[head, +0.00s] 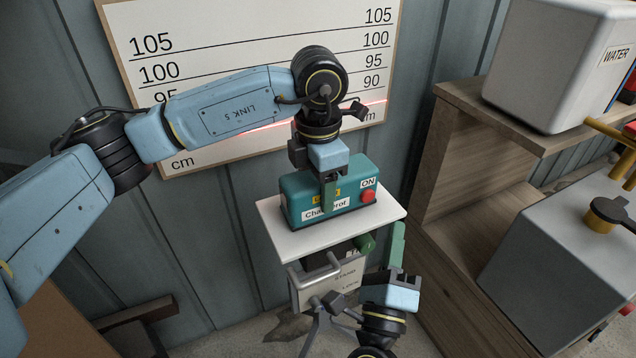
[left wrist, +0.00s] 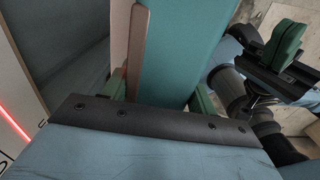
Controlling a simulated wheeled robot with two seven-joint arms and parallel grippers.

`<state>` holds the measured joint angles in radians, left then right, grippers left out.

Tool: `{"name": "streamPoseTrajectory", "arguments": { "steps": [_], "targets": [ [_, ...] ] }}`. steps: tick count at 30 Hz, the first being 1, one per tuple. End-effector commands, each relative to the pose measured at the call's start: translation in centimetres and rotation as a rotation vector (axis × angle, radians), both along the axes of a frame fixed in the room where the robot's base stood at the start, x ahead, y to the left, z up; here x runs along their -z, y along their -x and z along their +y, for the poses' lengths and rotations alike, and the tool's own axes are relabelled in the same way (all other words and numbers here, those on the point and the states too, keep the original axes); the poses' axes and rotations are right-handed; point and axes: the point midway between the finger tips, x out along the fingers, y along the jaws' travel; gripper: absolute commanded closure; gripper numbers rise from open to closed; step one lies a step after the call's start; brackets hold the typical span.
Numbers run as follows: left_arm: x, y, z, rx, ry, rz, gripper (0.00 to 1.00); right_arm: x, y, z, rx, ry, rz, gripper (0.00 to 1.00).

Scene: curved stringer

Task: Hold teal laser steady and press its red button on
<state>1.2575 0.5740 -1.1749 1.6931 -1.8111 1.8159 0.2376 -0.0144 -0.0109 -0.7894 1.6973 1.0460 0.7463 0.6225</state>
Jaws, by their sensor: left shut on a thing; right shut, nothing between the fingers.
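The teal laser (head: 302,212) sits on the white top of a stand (head: 371,222). Its red button (head: 368,196) is on the right end of the near face, beneath an ON label. My left gripper (head: 328,195) comes down from above and is shut on the laser, with one green finger over its near face, partly hiding the labels. The left wrist view shows the teal body (left wrist: 180,50) between the green fingers. My right gripper (head: 397,243) is shut and empty, its green fingertips pointing up, below and right of the button and apart from it.
A measuring board (head: 225,30) on the wall behind carries a thin red line (head: 262,128). A wooden shelf (head: 455,165) stands at right with a WATER container (head: 535,70) and a grey box (head: 545,250). A grey handle (head: 315,272) sticks out under the stand top.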

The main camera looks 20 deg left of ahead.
Motion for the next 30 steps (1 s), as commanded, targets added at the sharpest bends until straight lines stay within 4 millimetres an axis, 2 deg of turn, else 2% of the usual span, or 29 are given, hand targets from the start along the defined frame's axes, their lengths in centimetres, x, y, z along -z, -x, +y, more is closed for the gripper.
{"name": "streamPoseTrajectory", "arguments": {
  "steps": [8,9,14,20,24,30],
  "targets": [
    [-0.08,-0.03,0.00,0.000,0.001,-0.001,0.81,-0.02,0.15,-0.17,0.000,0.001,0.000,1.00],
    [-0.08,-0.03,0.00,0.000,0.001,-0.002,0.37,-0.01,0.15,-0.16,0.000,0.001,0.000,1.00],
    [-0.06,-0.02,0.01,0.000,0.001,-0.001,0.17,-0.02,0.14,-0.15,0.000,0.000,0.000,1.00],
    [-0.03,-0.01,0.01,0.000,0.001,-0.001,0.15,-0.01,0.14,-0.14,0.000,0.000,0.000,1.00],
    [-0.01,-0.01,0.01,0.000,0.000,0.000,0.00,-0.02,0.13,-0.14,0.000,0.000,0.000,1.00],
    [-0.01,-0.01,0.01,0.000,0.000,0.000,0.00,-0.03,0.14,-0.13,0.000,0.000,0.000,1.00]
  ]
}}
